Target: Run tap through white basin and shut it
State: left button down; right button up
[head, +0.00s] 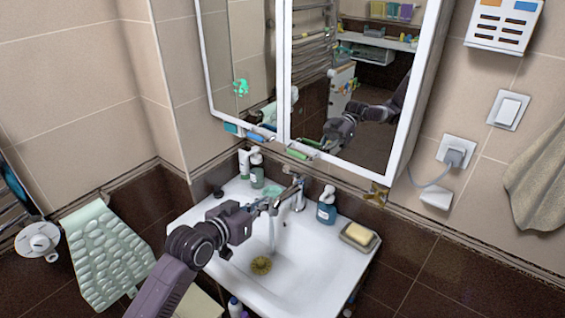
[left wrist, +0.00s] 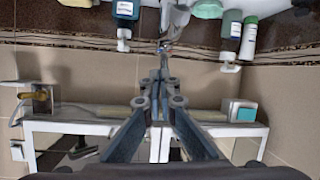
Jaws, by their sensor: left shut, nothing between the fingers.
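The white basin (head: 320,262) is under the mirror cabinet in the head view. A chrome tap (head: 297,192) stands at its back edge. A pale stream of water (head: 271,236) falls from the tap into the basin, near a yellow-brown round drain piece (head: 261,265). My left gripper (head: 268,203) is at the tap's left side, close to its spout and lever; whether it touches is unclear. In the left wrist view, the fingers (left wrist: 162,62) are together and empty, pointing at the tap (left wrist: 172,20). My right gripper is not in view.
Soap bottles (head: 257,168) stand at the basin's back left. A blue bottle (head: 326,205) and a soap dish (head: 358,237) are to the right. The mirror cabinet (head: 345,95) hangs close above the tap. A bumpy green mat (head: 105,255) hangs at left.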

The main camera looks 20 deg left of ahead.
pick_arm(q)
jog(key=w+a+r+t, duration=0.1)
jog(key=w+r+t, duration=0.1)
jog(key=w+r, duration=0.3)
jog(key=r+p+x, duration=0.1)
jog(key=p+x, duration=0.1)
jog(key=x, duration=0.6)
jog(key=shift+w+d+f, duration=0.2)
jog(key=shift+d, duration=0.1)
jog(key=s+f+t+b, duration=0.1)
jog(key=b, duration=0.2)
jog(key=f+h+b, duration=0.1)
jog(key=b, duration=0.3)
jog(key=s+a+f+t+b, duration=0.1)
jog(key=f+b, duration=0.1)
jog(key=b, duration=0.2)
jog(key=shift+s+f+t, duration=0.1)
jog(key=shift+s+t, duration=0.2)
jog(key=shift+s+f+b, duration=0.15)
jog(key=shift+b, duration=0.25)
jog(key=shift+s+a+f+b, duration=0.1)
jog(key=shift+s+f+b, duration=0.15)
jog(key=shift+f, duration=0.2)
jog(key=shift+s+a+f+b, duration=0.1)
jog(key=shift+s+f+b, duration=0.05)
jog(key=shift+f+b, duration=0.2)
jog(key=shift+s+f, duration=0.15)
jog(key=shift+f, duration=0.35)
